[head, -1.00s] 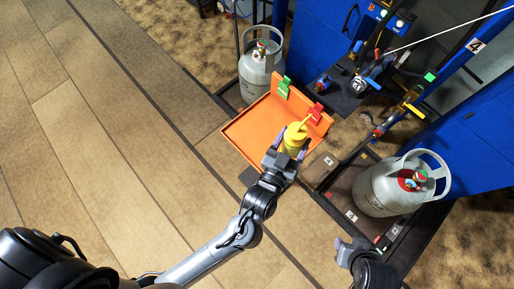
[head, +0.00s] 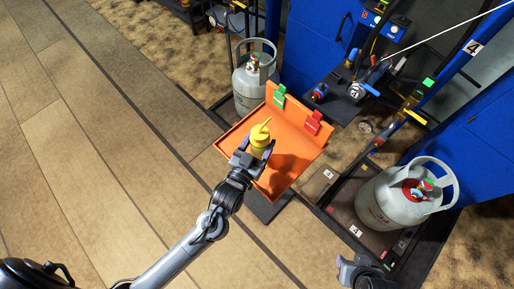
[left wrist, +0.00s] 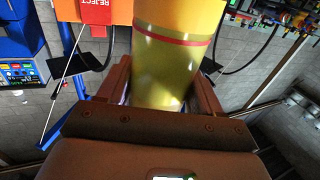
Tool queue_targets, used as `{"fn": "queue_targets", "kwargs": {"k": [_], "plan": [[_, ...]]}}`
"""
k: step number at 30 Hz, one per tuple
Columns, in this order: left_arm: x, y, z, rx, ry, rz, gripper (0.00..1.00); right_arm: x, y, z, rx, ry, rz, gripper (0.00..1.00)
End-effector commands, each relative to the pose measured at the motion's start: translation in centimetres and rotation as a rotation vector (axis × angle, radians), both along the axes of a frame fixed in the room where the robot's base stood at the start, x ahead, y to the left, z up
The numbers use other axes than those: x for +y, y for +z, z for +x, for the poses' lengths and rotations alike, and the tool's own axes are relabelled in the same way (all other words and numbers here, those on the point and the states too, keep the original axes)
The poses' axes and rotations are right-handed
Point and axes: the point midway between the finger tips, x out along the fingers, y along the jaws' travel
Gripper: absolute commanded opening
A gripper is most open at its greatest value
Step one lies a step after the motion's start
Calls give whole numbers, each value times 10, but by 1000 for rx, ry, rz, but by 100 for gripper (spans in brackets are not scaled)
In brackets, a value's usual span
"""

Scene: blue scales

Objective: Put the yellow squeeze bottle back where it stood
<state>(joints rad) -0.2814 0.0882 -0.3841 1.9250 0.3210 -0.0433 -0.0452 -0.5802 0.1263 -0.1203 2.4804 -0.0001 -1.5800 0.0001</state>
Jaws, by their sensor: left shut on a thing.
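The yellow squeeze bottle (head: 259,137) with its pointed nozzle is upright at the near left part of the orange tray (head: 286,172). My left gripper (head: 251,158) is shut on it. In the left wrist view the bottle (left wrist: 168,75) fills the space between the fingers, and a red band circles it. Whether its base touches the tray is hidden by the gripper. My right gripper (head: 358,268) shows at the lower right edge, away from the tray; its jaws are not clear.
Blue scale posts stand behind. The tray's middle and right are bare.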

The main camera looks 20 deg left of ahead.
Motion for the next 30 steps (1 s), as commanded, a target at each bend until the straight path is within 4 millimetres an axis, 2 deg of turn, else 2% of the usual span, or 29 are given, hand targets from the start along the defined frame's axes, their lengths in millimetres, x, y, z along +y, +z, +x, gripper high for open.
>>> {"fn": "queue_targets", "kwargs": {"k": [8,17,29,30], "plan": [[9,-9,2,-2,0,-1,17,0,-4,0,1,-1,0,43],[8,-43,2,-3,0,0,17,1,-16,0,1,-4,6,43],[8,-46,2,-3,0,0,17,2,-16,0,1,-7,10,43],[8,-48,2,0,0,0,67,2,-16,0,1,-7,10,43]]}}
